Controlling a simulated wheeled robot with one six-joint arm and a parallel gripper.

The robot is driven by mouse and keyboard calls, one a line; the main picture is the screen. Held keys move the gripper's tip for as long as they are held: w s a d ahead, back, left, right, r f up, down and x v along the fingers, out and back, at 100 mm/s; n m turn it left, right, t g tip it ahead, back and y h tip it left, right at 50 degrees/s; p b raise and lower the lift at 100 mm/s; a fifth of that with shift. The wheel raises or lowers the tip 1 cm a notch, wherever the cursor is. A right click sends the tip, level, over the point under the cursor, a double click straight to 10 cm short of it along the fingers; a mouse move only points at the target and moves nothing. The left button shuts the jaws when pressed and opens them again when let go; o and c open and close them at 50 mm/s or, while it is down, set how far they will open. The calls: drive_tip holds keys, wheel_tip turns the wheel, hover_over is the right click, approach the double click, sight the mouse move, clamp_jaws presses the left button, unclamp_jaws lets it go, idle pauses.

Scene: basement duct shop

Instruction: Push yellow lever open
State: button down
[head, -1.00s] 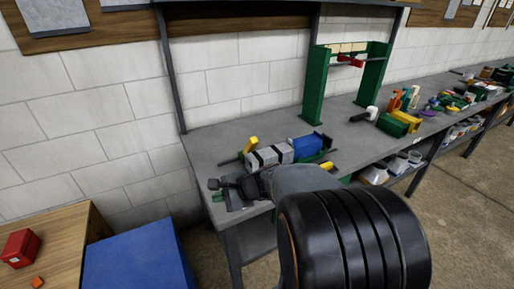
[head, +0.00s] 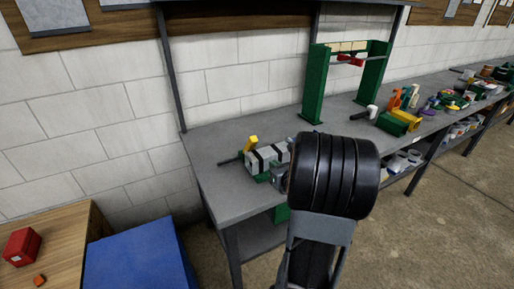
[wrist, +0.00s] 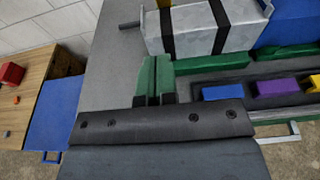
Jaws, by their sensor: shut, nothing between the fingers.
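The yellow lever (head: 251,144) stands tilted at the left end of a machine on the bench, just behind a silver block with black bands (head: 267,160). In the head view my arm covers the machine's right part and most of my gripper.
The grey bench top (head: 215,180) is clear to the left of the machine. Blue (wrist: 222,92), purple (wrist: 277,88) and yellow blocks sit right of my gripper. A green press frame (head: 315,85) stands further back. A blue box (head: 140,255) stands on the floor at the left.

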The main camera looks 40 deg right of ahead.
drive_tip(key=p, duration=0.2)
approach(253, 144)
wheel_tip(253, 144, down, 3)
drive_tip(key=w, duration=0.3)
drive_tip(key=shift+w+d+r+p, duration=0.15)
drive_tip(key=shift+w+r+p, duration=0.1)
drive_tip(key=shift+w, duration=0.2)
drive_tip(key=shift+w+d+r+p, duration=0.15)
drive_tip(key=shift+w+d+p, duration=0.05)
drive_tip(key=shift+w, duration=0.2)
drive_tip(key=shift+w+d+r+p, duration=0.1)
drive_tip(key=shift+w+r+p, duration=0.3)
drive_tip(key=shift+w, duration=0.35)
